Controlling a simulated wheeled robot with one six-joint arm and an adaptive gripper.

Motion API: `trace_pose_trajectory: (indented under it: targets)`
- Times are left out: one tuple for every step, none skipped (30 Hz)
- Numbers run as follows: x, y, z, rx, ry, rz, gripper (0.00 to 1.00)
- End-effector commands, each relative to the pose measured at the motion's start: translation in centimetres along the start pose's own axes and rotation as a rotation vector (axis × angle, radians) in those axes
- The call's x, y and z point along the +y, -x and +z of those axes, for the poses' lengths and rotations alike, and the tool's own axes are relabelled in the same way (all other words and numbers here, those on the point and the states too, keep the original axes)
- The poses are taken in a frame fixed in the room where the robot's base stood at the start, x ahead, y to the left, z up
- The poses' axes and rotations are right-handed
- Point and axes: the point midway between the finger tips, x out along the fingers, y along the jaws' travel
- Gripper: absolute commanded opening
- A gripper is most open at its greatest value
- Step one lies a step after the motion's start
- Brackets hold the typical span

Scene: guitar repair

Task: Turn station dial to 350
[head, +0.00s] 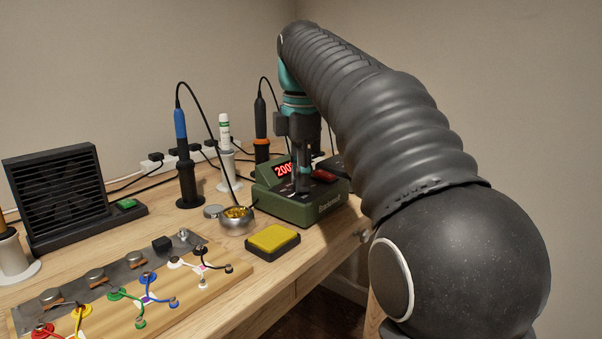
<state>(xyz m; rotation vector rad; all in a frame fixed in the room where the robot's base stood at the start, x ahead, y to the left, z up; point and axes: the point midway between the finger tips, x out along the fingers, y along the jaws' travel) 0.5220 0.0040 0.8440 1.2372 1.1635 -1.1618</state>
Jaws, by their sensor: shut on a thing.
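The green soldering station (298,207) stands on the bench in the head view. Its display (283,169) shows red digits that read about 200; the last part is hidden behind my gripper. My gripper (304,186) points straight down over the station's front panel, with its fingertips at the panel. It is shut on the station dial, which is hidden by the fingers. A red switch (324,175) lies just right of the fingers on the station.
A yellow sponge (271,238) and a tin of brass wool (236,220) stand in front of the station. A blue-handled iron (181,130) and an orange-collared tool (261,128) stand in holders behind. A wiring board (215,274), a black fan unit (58,190) and cables fill the left.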

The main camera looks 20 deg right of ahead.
Motion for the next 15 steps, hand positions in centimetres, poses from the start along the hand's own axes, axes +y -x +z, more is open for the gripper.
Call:
trace_pose_trajectory:
  targets:
    - [0.0,0.17,-0.02,-0.001,-0.017,-0.002,0.0]
    - [-0.01,0.21,-0.02,-0.002,-0.031,-0.003,0.0]
    - [-0.01,0.27,-0.03,-0.003,-0.051,-0.002,0.0]
    - [-0.01,0.31,-0.03,-0.004,-0.069,-0.002,0.0]
    - [0.0,0.34,-0.04,-0.005,-0.087,-0.002,0.0]
    - [0.0,0.37,-0.05,-0.007,-0.115,-0.002,0.0]
    - [0.0,0.41,-0.05,-0.008,-0.139,-0.002,0.0]
    - [-0.01,0.43,-0.06,-0.01,-0.163,-0.003,0.0]
    - [0.01,0.44,-0.07,-0.012,-0.197,-0.003,0.0]
    - [0.03,0.46,-0.08,-0.014,-0.224,-0.002,0.0]
    - [0.02,0.46,-0.08,-0.015,-0.251,-0.004,0.0]
    - [0.02,0.46,-0.08,-0.018,-0.289,-0.004,0.0]
    - [0.05,0.48,-0.08,-0.02,-0.317,-0.003,0.0]
    - [0.05,0.46,-0.08,-0.022,-0.346,-0.003,0.0]
    - [0.03,0.46,-0.08,-0.024,-0.384,-0.004,0.0]
